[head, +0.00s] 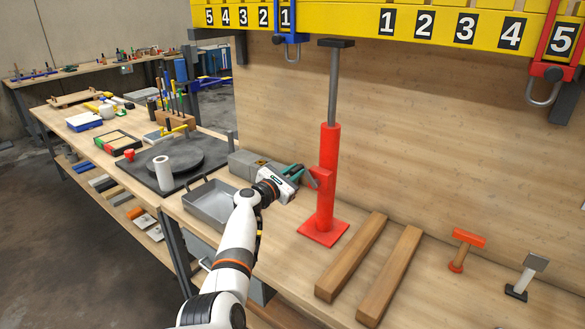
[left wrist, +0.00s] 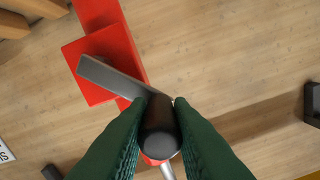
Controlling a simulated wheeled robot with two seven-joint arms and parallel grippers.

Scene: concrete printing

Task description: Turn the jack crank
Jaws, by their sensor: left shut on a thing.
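The red jack (head: 326,190) stands upright on its square base plate on the bench, with a grey rod and a dark top plate (head: 336,43) above. The crank's grey arm (left wrist: 110,78) runs across the red body to a black round handle (left wrist: 160,128). My left gripper (head: 300,175) reaches the jack's left side. In the left wrist view its green fingers (left wrist: 160,112) are shut on the black handle, one on each side. My right gripper is out of view.
Two wooden beams (head: 350,258) lie right of the jack, with a red-headed hammer (head: 465,250) and another grey-headed tool (head: 525,275) beyond. A grey metal tray (head: 212,203) sits left of it. A numbered yellow beam (head: 400,22) hangs above.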

